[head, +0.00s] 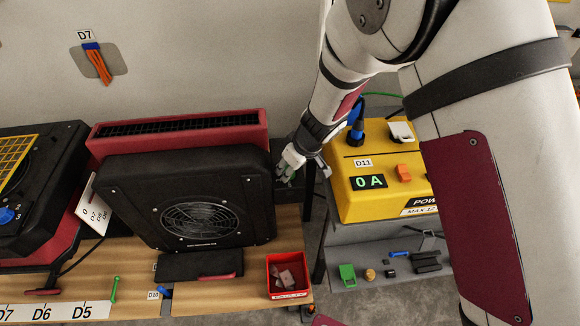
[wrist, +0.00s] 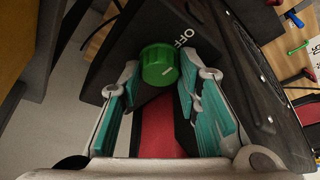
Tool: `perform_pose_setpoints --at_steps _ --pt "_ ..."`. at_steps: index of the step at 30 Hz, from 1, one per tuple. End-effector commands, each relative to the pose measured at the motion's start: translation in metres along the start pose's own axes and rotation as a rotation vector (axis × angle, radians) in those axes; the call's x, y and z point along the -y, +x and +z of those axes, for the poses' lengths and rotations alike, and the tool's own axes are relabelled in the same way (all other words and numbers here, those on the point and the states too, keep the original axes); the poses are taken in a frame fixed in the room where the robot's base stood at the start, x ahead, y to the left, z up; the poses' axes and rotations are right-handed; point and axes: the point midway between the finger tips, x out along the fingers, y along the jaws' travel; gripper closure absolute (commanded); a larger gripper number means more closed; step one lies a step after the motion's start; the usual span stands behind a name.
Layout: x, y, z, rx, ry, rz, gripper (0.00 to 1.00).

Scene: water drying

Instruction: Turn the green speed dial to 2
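The green dial (wrist: 160,66) shows in the wrist view on a dark panel, with a short pale mark on its face and the word OFF at its upper right. My gripper (wrist: 160,78) has its teal-padded fingers parted, one on each side of the dial. The dial lies between or just beyond the fingertips; I cannot tell whether they touch it. In the head view my gripper (head: 287,172) is at the right side of the black fan unit (head: 130,205), and the dial is hidden there. No number 2 is readable near the dial.
A yellow power box (head: 350,205) labelled D11, reading 0 A, stands to the right of my gripper on a grey shelf unit. A red bin (head: 273,284) with small pieces sits at the wooden bench's front right. A red slotted unit (head: 250,119) stands behind the fan.

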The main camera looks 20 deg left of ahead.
Motion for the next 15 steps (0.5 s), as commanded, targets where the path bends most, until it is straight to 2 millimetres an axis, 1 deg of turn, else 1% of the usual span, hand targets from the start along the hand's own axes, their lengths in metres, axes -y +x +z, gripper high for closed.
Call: perform_pose_setpoints --at_steps 9,15 --pt "0.0009 0.0001 0.0001 0.001 0.109 0.045 0.97" --pt "0.0006 -0.0002 0.0000 -0.001 0.131 0.054 0.97"
